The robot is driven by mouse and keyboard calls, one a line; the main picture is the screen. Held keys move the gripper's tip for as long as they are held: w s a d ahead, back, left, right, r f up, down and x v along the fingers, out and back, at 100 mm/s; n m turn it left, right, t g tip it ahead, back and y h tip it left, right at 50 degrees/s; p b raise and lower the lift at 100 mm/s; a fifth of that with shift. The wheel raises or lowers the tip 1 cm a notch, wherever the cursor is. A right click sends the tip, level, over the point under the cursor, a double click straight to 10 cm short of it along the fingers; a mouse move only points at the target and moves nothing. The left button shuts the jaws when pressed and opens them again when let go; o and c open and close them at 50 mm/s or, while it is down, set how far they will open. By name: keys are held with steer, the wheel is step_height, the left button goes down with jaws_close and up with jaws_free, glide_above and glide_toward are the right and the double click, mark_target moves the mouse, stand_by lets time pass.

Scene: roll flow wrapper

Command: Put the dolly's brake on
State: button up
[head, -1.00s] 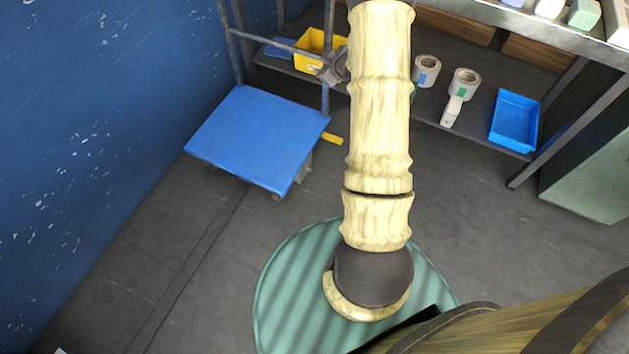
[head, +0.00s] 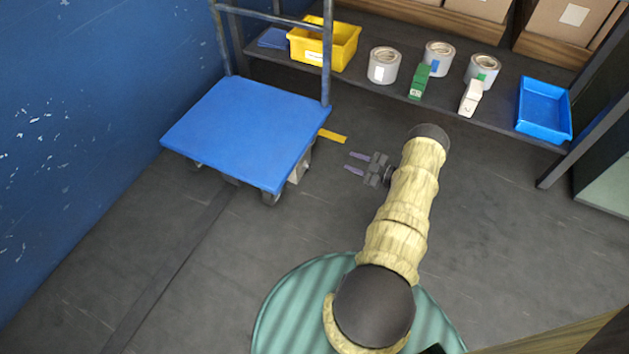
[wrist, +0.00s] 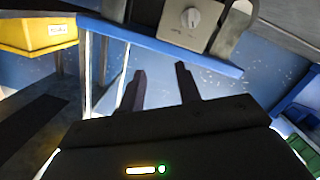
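The dolly (head: 245,125) has a blue deck on casters and a grey tube handle at its far end. It stands by the blue wall, left of my arm. A yellow bar (head: 332,136) sticks out by its right side, near the floor. A pale box (head: 299,170) sits under the deck's right edge. The wrist view shows a grey box with a round knob (wrist: 191,17) against the blue deck edge (wrist: 160,44). My gripper (head: 355,163) is low, right of the dolly and apart from it. Its fingers (wrist: 160,88) are spread and empty, pointing at the dolly.
A green round base (head: 290,310) lies under my arm.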

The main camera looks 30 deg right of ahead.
steer(key=s+f+y+b, duration=0.1)
steer(key=s+f+b, duration=0.1)
steer(key=s+f, duration=0.3)
step_height(320, 180, down, 2)
steer(key=shift+a+f+n+y, duration=0.1)
steer(key=shift+a+n+y, duration=0.3)
steer(key=shift+a, duration=0.05)
glide_toward(309, 167)
steer(key=x, duration=0.8)
steer(key=shift+w+f+b, duration=0.25)
steer(key=shift+w+b, duration=0.05)
jaws_close()
